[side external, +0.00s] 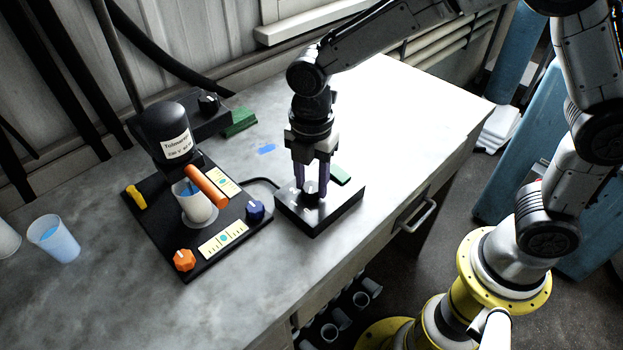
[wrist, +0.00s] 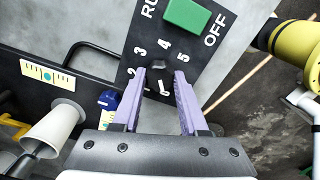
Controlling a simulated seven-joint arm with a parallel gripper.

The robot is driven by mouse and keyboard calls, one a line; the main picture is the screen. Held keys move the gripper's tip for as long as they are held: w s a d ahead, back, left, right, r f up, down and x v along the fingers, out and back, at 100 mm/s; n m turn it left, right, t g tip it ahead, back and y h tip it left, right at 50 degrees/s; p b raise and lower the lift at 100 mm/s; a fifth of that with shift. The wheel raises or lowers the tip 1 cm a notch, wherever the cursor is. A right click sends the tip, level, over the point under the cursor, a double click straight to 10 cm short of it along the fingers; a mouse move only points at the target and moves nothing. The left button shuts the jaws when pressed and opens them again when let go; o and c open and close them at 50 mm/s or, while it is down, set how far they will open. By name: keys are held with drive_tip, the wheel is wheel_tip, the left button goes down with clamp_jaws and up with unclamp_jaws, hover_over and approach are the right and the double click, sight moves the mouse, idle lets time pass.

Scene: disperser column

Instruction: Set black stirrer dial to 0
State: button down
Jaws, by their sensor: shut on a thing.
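The control box (side external: 338,207) stands near the bench's front edge, with a small dial (side external: 311,187) on its top. My gripper (side external: 312,186) points straight down over it, and its purple fingers are shut on the dial, one on each side. In the wrist view the dark dial (wrist: 158,64) shows between the fingertips (wrist: 165,76), on a black face (wrist: 128,62) with white numbers. The numbers 2, 3, 4 and 5 are readable around it. A white mark shows between the fingers. The fingers hide part of the scale, and I cannot tell the dial's setting.
A green switch (wrist: 187,14) lies between RUN and OFF on the box. Left of the box is a black base plate (side external: 180,262) with a white cup (side external: 196,208), a blue knob (side external: 255,210) and an orange knob (side external: 184,260). The bench to the right is clear.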

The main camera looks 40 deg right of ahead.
sight(312, 187)
drive_tip(key=shift+c, duration=2.2)
unclamp_jaws()
wheel_tip(312, 187, up, 14)
